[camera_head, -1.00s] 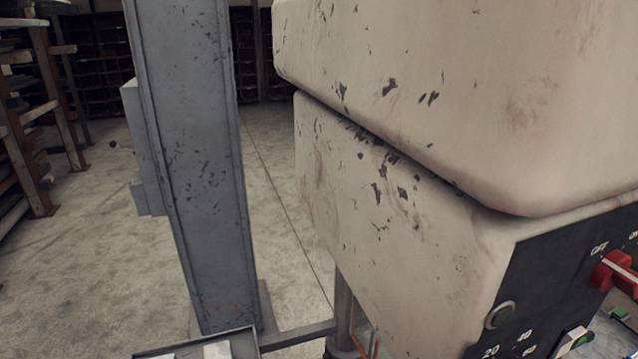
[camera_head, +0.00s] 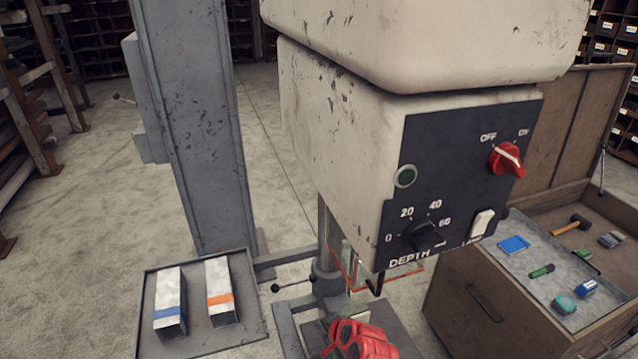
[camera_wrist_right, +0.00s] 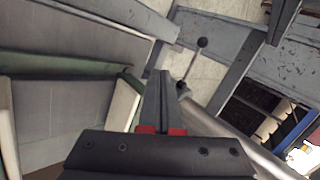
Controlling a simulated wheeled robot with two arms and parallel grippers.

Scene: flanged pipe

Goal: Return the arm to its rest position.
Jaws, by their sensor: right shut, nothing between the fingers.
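My right gripper (camera_wrist_right: 160,95) shows in the right wrist view. Its dark grey fingers are together with nothing between them, and red pads show at their base. A lever with a black ball end (camera_wrist_right: 202,43) is just beyond the fingertips. In the head view, no gripper can be made out clearly. A red rounded part (camera_head: 362,343) sits below the drill press head (camera_head: 345,150), cut off by the bottom edge, so its full shape is hidden. My left gripper is not in view.
A grey column (camera_head: 195,130) stands left of the drill press. A tray (camera_head: 200,345) holds two bars, blue-banded (camera_head: 170,300) and orange-banded (camera_head: 220,292). A wooden cabinet (camera_head: 480,300) with tools stands right. Floor at left is open.

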